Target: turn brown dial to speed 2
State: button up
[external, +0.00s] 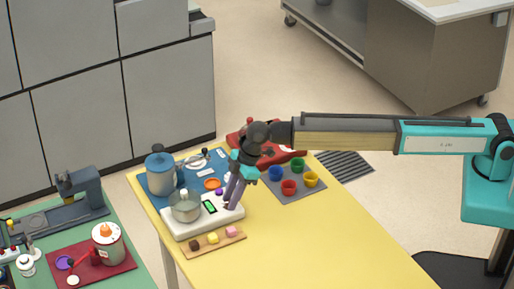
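I cannot make out a brown dial for certain; it may be hidden by my gripper or too small to tell. A white appliance (178,234) with a small green-lit display (209,207) stands on the yellow table (330,240). A grey lidded pot (185,207) sits on its left part. My gripper (231,206) points down at the appliance's right end, close to or in front of it; whether it touches is unclear. Its dark fingers look close together, and I cannot see whether anything is between them.
A wooden board (226,243) with dark brown, yellow and pink cubes lies in front of the appliance. A blue canister (160,172) stands behind it on a blue mat. Coloured cups stand on a grey mat (277,191) to the right. A red object (287,154) is partly behind my arm.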

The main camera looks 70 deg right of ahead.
jog(key=shift+m+b, duration=0.65)
jog(key=shift+m, duration=0.25)
jog(key=o, duration=1)
jog(key=shift+t, duration=0.3)
jog(key=shift+s+r, duration=0.1)
jog(key=shift+r, duration=0.05)
jog(key=shift+a+b+v, duration=0.2)
jog(key=shift+b+v, duration=1.25)
jog(key=shift+v, duration=5.3)
jog(key=shift+r, duration=0.1)
